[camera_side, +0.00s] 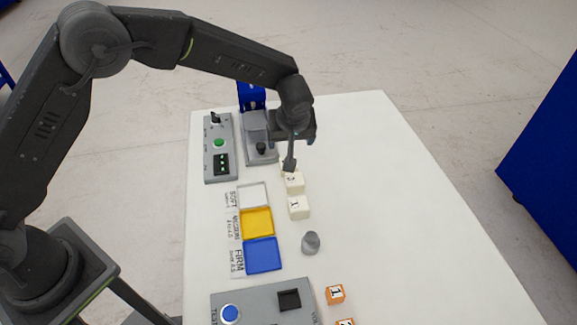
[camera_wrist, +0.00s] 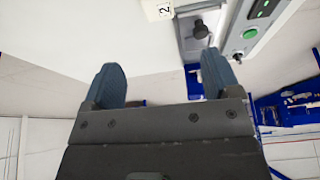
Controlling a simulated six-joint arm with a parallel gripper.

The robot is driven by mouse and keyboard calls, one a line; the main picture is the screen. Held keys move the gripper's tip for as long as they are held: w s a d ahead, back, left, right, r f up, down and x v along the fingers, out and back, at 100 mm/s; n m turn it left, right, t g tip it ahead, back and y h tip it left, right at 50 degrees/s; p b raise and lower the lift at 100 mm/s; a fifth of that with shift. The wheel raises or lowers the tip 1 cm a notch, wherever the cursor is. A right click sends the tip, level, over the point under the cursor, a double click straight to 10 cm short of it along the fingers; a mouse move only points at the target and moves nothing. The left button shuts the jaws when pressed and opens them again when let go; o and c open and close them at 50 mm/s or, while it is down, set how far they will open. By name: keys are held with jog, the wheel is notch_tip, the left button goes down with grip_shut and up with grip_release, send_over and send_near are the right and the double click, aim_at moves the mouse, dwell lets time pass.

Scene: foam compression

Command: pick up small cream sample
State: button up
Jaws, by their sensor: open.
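Two cream blocks stand on the white table in the side view. The nearer cream block (camera_side: 299,207) is marked 1. The farther cream block (camera_side: 294,183) has a dark mark that I cannot read clearly here. A cream block marked 2 (camera_wrist: 157,9) is cut by the top edge of the wrist view. My gripper (camera_side: 289,164) is just behind and above the farther block in the side view; whether it touches cannot be told. In the wrist view my gripper (camera_wrist: 162,78) has its two fingers wide apart with nothing between them.
A grey press device (camera_side: 260,150) and a control panel (camera_side: 219,165) stand close by. White (camera_side: 253,194), yellow (camera_side: 257,222) and blue (camera_side: 262,255) trays line the left. A grey knob-like piece (camera_side: 311,242) and orange blocks (camera_side: 335,294) sit nearer. The table's right side is clear.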

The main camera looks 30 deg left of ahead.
jog(key=x, duration=0.8)
jog(key=shift+w+f, duration=0.1)
jog(key=shift+f, duration=0.35)
jog(key=shift+x, duration=2.9)
jog(key=shift+c, duration=0.2)
jog(key=c, duration=1)
jog(key=shift+o, duration=0.2)
jog(key=shift+r, duration=0.2)
